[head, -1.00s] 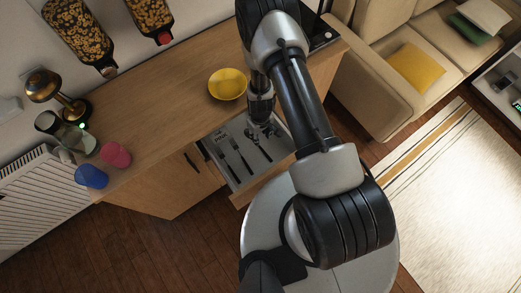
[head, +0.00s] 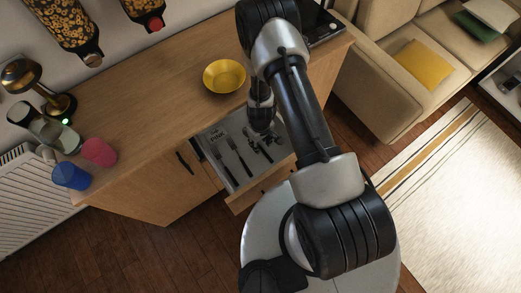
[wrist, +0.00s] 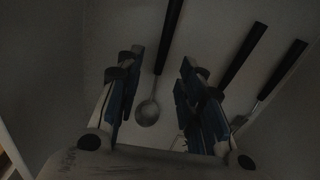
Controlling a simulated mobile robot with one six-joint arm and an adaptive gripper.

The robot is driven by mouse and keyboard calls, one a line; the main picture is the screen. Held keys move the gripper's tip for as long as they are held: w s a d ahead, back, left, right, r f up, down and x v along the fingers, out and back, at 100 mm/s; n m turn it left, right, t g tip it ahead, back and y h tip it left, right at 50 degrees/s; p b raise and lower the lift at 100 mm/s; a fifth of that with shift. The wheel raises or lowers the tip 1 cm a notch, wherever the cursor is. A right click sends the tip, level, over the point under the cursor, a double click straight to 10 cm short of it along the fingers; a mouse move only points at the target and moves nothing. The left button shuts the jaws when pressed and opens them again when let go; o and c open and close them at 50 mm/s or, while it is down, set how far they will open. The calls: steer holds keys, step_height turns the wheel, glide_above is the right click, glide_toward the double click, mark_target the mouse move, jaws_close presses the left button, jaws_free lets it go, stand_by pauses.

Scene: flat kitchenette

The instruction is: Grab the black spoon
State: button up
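The black spoon (wrist: 147,110) has a black handle and a round metal bowl. In the wrist view it lies on the drawer floor, seen through the gap between my fingers. My gripper (wrist: 157,75) is open, with one blue-padded finger on each side of the gap and nothing visibly held. In the head view my gripper (head: 262,137) points down into the open drawer (head: 238,197) and covers part of the utensils there. I cannot tell how high the fingertips are above the spoon.
Other black-handled utensils (wrist: 243,56) lie right of the spoon in the wrist view, one partly behind my right finger. The drawer walls are close around. A yellow bowl (head: 224,76) stands on the counter (head: 150,112) above. Cups (head: 99,152) stand at the counter's left end.

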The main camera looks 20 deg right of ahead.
step_height(320, 180, down, 2)
steer(key=shift+f+b, duration=0.25)
steer(key=shift+b, duration=0.55)
steer(key=shift+r, duration=0.1)
steer(key=shift+c, duration=0.4)
jaws_close()
